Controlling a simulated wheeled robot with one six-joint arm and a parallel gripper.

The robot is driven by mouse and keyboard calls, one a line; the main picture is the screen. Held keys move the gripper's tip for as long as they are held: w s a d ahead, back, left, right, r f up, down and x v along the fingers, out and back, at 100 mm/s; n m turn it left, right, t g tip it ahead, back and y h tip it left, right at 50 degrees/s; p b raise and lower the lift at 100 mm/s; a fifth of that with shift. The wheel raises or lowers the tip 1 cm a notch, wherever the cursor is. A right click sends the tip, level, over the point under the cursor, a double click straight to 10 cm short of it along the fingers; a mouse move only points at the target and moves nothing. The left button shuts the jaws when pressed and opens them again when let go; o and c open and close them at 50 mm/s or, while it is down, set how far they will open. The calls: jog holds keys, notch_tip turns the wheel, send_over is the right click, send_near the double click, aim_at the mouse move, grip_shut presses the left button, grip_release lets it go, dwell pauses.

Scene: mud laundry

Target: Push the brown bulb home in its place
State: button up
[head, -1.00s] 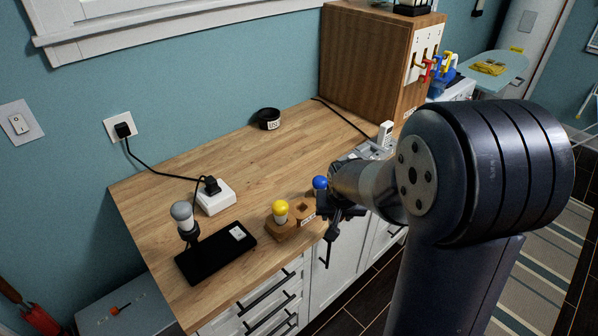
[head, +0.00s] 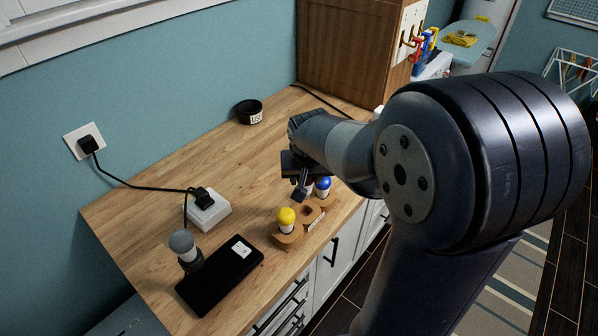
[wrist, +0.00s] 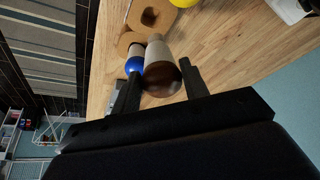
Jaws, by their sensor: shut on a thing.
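The brown bulb (wrist: 160,83) shows in the wrist view between the two fingers of my gripper (wrist: 160,90), which is shut on it. Its pale body points away from the wrist, toward the wooden holder (wrist: 160,25). In the head view my gripper (head: 298,190) is over the counter, just behind the holder, and hides the bulb. The holder (head: 288,237) carries a yellow bulb (head: 286,217) at one end and a blue bulb (head: 323,185) at the other. Between them is an empty round socket (head: 308,211). The blue bulb (wrist: 134,66) appears beside the held bulb in the wrist view.
A black lamp base (head: 222,277) with a grey bulb (head: 183,243) stands at the front left. Behind it are a white power block (head: 208,210) and its black cord. A black ring (head: 249,112) lies farther back. The counter between is clear.

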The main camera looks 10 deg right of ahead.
jog(key=shift+f+b, duration=1.65)
jog(key=shift+f, duration=0.75)
jog(key=shift+f+b, duration=0.2)
jog(key=shift+b, duration=0.15)
jog(key=shift+f+b, duration=0.35)
jog(key=shift+f, duration=0.05)
jog(key=shift+f+b, duration=0.85)
jog(key=shift+b, duration=0.25)
dwell(2.8)
jog(key=o, duration=1.2)
jog(key=shift+c, duration=0.7)
